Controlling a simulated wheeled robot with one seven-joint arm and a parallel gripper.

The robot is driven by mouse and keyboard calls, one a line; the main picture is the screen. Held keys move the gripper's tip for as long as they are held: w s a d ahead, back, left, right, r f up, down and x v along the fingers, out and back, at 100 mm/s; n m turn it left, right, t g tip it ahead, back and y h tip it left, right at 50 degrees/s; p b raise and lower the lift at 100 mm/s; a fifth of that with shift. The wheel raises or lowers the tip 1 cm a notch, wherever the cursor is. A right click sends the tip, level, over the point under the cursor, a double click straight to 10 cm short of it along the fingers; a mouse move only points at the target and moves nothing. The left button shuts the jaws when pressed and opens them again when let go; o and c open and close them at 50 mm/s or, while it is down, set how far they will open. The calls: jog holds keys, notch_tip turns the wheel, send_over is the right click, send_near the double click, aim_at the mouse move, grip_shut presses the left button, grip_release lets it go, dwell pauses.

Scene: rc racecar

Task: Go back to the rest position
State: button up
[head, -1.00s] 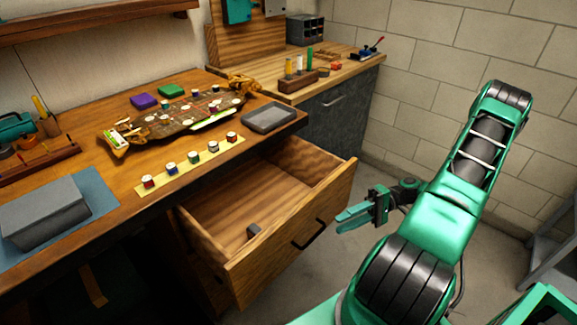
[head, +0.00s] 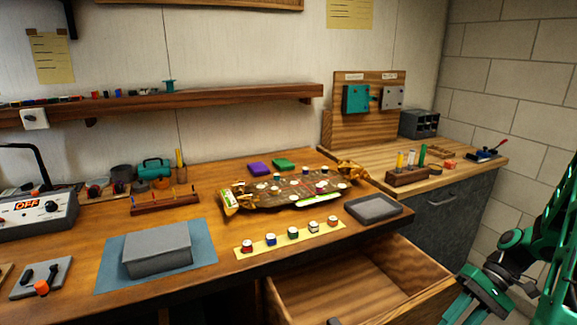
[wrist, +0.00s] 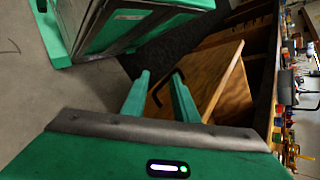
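My gripper (head: 472,302) shows at the lower right of the head view, beside the right side of the open drawer (head: 350,283). In the wrist view my gripper's (wrist: 159,76) two green fingers are apart, with nothing seen between them. The wooden drawer front (wrist: 222,85) and its dark handle lie just beyond the fingers in that view. I cannot tell the exact gap to the drawer. Most of my arm is cut off at the right edge of the head view.
The pulled-out drawer juts into the floor space. A side counter (head: 450,172) stands at the right.

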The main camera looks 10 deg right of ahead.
jog(key=s+r+m+t+h, duration=0.1)
jog(key=s+r+h, duration=0.3)
jog(key=r, duration=0.3)
jog(key=s+a+r+m+t+h, duration=0.1)
jog(key=s+r+t+h, duration=0.1)
jog(key=s+r+h, duration=0.3)
jog(key=shift+s+a+r+m, duration=0.3)
jog(key=shift+s+r, duration=0.1)
jog(key=shift+r, duration=1.3)
jog(key=shift+w+f, duration=0.25)
jog(key=shift+w, duration=0.35)
jog(key=shift+d, duration=0.15)
